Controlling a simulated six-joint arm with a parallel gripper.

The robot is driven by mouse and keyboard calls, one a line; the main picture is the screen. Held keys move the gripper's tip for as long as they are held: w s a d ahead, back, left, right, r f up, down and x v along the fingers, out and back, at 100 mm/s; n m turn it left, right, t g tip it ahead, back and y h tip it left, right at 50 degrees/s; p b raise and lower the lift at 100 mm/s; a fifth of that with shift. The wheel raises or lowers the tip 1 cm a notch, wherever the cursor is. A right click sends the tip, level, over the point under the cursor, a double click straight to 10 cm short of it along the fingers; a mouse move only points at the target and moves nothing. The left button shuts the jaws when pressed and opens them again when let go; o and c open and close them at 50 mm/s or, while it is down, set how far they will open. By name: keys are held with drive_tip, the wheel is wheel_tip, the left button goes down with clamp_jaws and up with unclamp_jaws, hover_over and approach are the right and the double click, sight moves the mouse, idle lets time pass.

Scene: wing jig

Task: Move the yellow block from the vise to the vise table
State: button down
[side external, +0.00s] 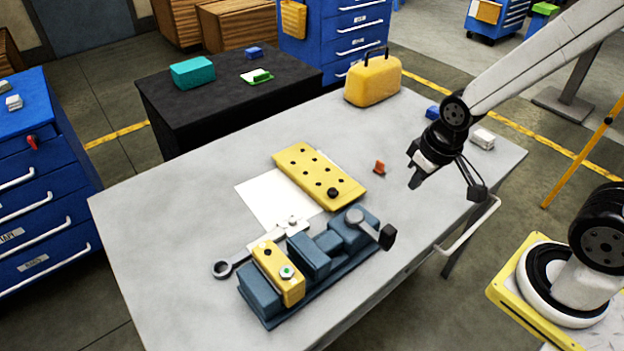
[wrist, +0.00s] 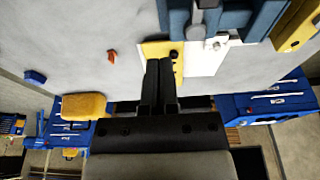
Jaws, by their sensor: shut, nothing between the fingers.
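The vise table (side external: 150,240) is the light grey tabletop under the vise. My gripper (side external: 414,182) is above the right part of the table, well apart from the block. In the wrist view its fingers (wrist: 160,65) are together and hold nothing.
A yellow plate with holes (side external: 318,172) lies on white paper (side external: 262,203) behind the vise. A wrench (side external: 240,258) lies beside the vise. A small orange piece (side external: 379,167) and a yellow case (side external: 373,80) stand on the table. The table's left and front areas are clear.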

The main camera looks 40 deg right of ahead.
drive_tip(key=c, duration=0.7)
unclamp_jaws()
drive_tip(key=shift+w+a, duration=0.1)
drive_tip(key=o, duration=0.4)
drive_tip(key=shift+w+a, duration=0.2)
drive_tip(key=shift+w, duration=0.05)
drive_tip(key=shift+o, duration=0.9)
drive_tip(key=w+a+f+g, duration=0.1)
drive_tip(key=w+a, duration=0.6)
drive_tip(key=a, duration=0.4)
drive_tip(key=shift+f, duration=0.4)
drive_tip(key=g, duration=0.2)
hover_over(277, 263)
wheel_tip(277, 263, down, 4)
drive_tip(key=shift+f, duration=0.1)
drive_tip(key=shift+f, duration=2.95)
